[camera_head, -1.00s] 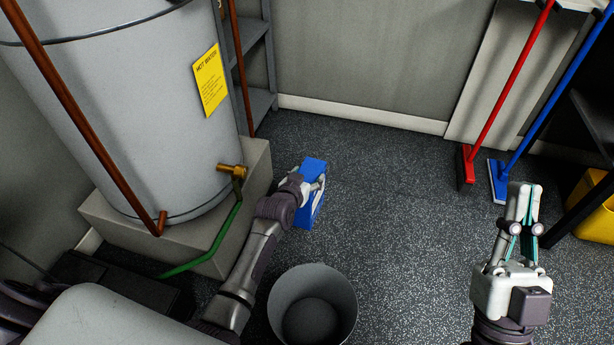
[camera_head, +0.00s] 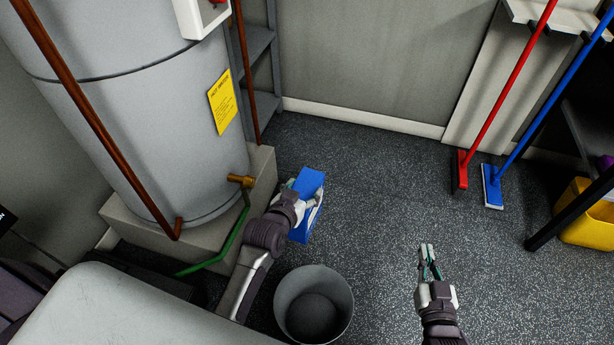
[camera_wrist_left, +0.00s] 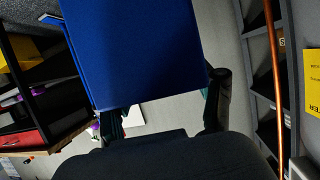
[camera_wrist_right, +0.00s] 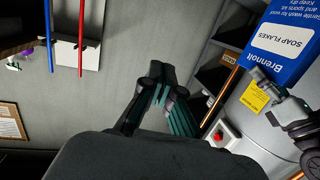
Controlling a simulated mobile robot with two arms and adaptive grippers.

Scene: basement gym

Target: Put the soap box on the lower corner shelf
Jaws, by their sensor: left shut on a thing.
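The blue soap box (camera_head: 309,184) is in my left gripper (camera_head: 300,208) and is held up off the floor, right of the water heater. In the left wrist view the box (camera_wrist_left: 135,50) sits between the two fingers. In the right wrist view its side (camera_wrist_right: 285,45) reads "Soap Flakes". The grey corner shelf (camera_head: 257,42) stands behind the heater, partly hidden by it and a copper pipe. Its lower board (camera_head: 262,98) is beyond the box, apart from it. My right gripper (camera_head: 429,262) is empty, its fingers together, over the floor at right.
The water heater (camera_head: 150,110) stands on a concrete plinth (camera_head: 262,165) with a brass tap and green hose (camera_head: 222,252). A grey bin (camera_head: 335,285) is below my left arm. Red (camera_head: 500,90) and blue (camera_head: 555,90) brooms lean at right. The middle floor is clear.

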